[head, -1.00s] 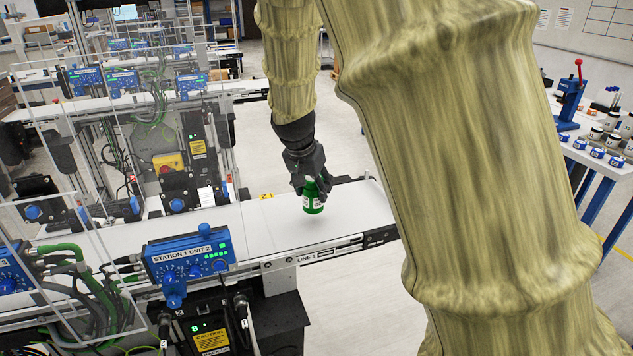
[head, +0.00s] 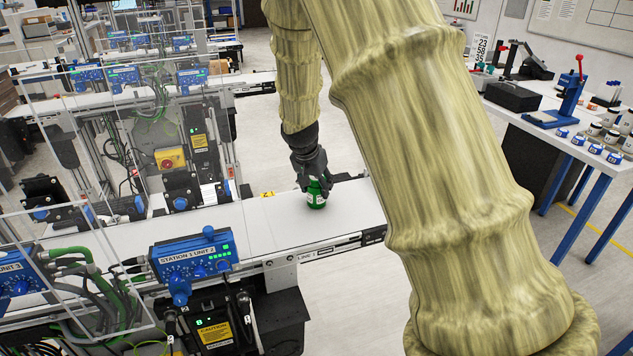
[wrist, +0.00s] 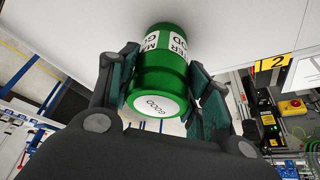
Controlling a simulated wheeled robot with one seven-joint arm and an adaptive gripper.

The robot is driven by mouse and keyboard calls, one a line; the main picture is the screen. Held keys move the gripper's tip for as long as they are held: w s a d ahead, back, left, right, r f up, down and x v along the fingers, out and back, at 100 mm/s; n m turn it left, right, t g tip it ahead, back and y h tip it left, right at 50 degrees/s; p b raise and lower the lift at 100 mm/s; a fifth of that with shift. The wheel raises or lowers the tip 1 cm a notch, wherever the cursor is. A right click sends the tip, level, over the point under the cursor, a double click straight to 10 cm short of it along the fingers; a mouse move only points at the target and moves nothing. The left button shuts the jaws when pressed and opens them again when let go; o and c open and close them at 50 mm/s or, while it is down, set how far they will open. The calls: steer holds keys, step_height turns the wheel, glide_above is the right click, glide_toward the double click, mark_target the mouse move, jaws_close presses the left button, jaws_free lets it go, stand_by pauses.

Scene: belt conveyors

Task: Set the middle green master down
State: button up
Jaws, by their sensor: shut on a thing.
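The green master (head: 317,195) is a small green can with white labels, upright between the fingers of my gripper (head: 311,184). In the head view it is over the white belt of the Line 1 conveyor (head: 265,222), close to its right end. Its base looks at or just above the belt; I cannot tell whether it touches. In the wrist view the green can (wrist: 162,72) sits between both finger pads, its "GOOD" lid facing the camera. My gripper is shut on it.
A blue Station 1 Unit 2 box (head: 193,258) stands at the conveyor's near edge, left of the can. A clear guard panel and green cables are further left. A workbench (head: 545,122) with small jars and a blue press stands at right. The belt around the can is clear.

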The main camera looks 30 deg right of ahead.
steer(key=shift+s+r, duration=0.1)
steer(key=o, duration=1.2)
steer(key=shift+f, duration=0.2)
steer(key=shift+o, duration=0.2)
steer(key=shift+a+r, duration=0.1)
steer(key=shift+r, duration=0.15)
steer(key=b+v, duration=0.3)
steer(key=v, duration=0.8)
steer(key=shift+s+a+r, duration=0.15)
steer(key=shift+r, duration=0.2)
